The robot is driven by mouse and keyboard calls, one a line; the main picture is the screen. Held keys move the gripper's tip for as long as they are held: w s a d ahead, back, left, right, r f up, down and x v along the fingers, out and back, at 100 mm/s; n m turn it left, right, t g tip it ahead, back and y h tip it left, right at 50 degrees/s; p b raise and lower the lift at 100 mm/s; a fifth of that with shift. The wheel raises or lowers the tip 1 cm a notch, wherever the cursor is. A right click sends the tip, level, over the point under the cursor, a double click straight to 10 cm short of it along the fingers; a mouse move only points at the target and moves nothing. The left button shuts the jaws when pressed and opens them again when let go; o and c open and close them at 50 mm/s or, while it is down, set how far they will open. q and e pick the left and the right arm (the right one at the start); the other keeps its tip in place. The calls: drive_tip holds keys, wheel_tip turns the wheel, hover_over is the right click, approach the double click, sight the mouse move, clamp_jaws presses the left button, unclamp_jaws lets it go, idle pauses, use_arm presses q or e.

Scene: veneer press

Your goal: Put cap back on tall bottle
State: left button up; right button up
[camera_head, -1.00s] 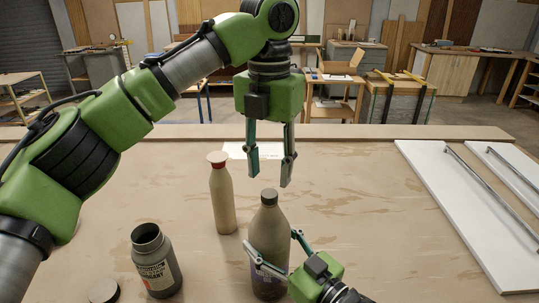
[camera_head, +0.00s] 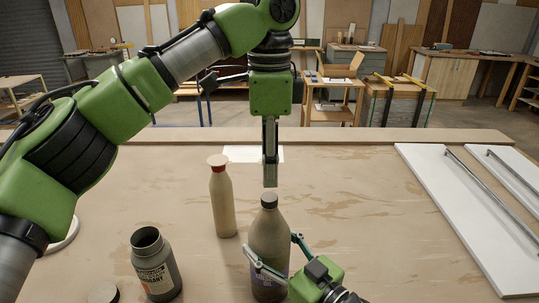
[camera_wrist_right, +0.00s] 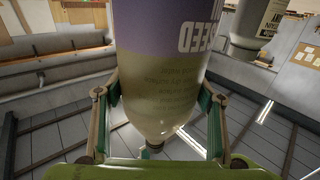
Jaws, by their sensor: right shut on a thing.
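The tall bottle (camera_head: 268,235) stands upright at the front middle of the table, with a dark cap (camera_head: 268,201) on its neck. My right gripper (camera_head: 277,257) is shut around its body; in the right wrist view the bottle (camera_wrist_right: 160,75) fills the middle between the fingers, its dark top (camera_wrist_right: 153,149) pointing down the picture. My left gripper (camera_head: 270,183) points straight down just above the cap, with a small gap in the picture. Its fingers line up one behind the other, so their opening is hidden.
A slimmer beige bottle (camera_head: 223,205) with a red-banded top stands behind left. White panels (camera_head: 455,205) with metal bars lie at the right.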

sight(270, 197)
use_arm(q)
drive_tip(key=n, duration=0.4)
drive_tip(key=shift+r, duration=0.2)
drive_tip(key=n, duration=0.4)
drive_tip(key=shift+r, duration=0.15)
drive_tip(key=n, duration=0.4)
drive_tip(key=shift+r, duration=0.15)
drive_tip(key=n, duration=0.5)
drive_tip(key=shift+r, duration=0.15)
drive_tip(key=shift+f, duration=4)
